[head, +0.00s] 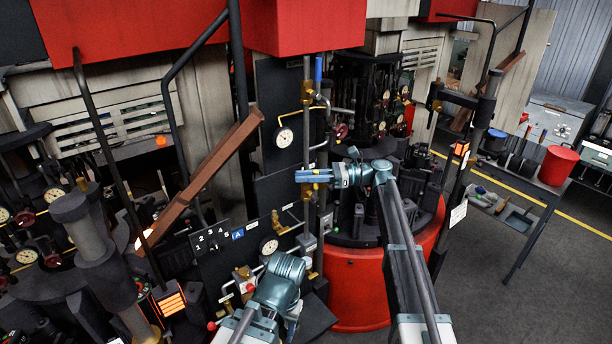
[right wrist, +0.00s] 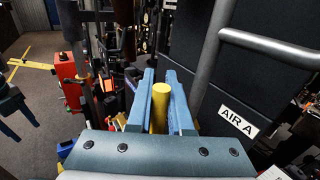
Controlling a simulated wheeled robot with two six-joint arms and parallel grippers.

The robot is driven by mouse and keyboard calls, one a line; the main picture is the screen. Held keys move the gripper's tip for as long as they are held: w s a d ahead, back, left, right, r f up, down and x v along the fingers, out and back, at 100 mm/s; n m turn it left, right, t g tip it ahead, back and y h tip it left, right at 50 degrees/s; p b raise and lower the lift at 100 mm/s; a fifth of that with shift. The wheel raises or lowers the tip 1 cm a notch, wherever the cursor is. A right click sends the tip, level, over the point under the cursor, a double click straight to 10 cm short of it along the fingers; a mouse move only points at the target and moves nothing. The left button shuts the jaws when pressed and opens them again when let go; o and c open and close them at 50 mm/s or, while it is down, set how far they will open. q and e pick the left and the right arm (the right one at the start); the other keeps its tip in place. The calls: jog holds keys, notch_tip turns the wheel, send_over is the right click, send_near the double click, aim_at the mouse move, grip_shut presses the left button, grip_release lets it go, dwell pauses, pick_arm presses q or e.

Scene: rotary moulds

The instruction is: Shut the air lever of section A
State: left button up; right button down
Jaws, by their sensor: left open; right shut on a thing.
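The yellow air lever (right wrist: 160,108) shows in the right wrist view as a round bar between the two blue fingers of my right gripper (right wrist: 160,95). The white AIR A label (right wrist: 238,122) is on the dark panel to its right. In the head view my right gripper (head: 312,176) is in front of the dark panel beside the upright pipes, shut on the lever. The lever is mostly hidden there by the fingers. My left gripper (head: 284,268) is lower, near the gauge and small valves, open; its fingertips are hard to make out.
A grey pipe (right wrist: 222,52) bends close by on the right in the wrist view. The head view shows a number plate with a blue A sign (head: 238,234), a gauge (head: 284,137), a red round base (head: 358,290) and a brown slanted beam (head: 205,172). Open floor lies at right.

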jog(key=shift+s+a+f+n+h+p, duration=0.25)
jog(key=shift+a+n+h+p, duration=0.1)
jog(key=shift+h+p, duration=0.25)
jog(key=shift+s+a+f+n+h+p, duration=0.15)
jog(key=shift+s+a+n+h+p, duration=0.15)
jog(key=shift+h+p, duration=0.3)
jog(key=c, duration=1.1)
grip_release()
jog(key=f+v, duration=0.3)
jog(key=v, duration=0.9)
jog(key=shift+d+r, duration=0.2)
jog(key=shift+d, duration=0.5)
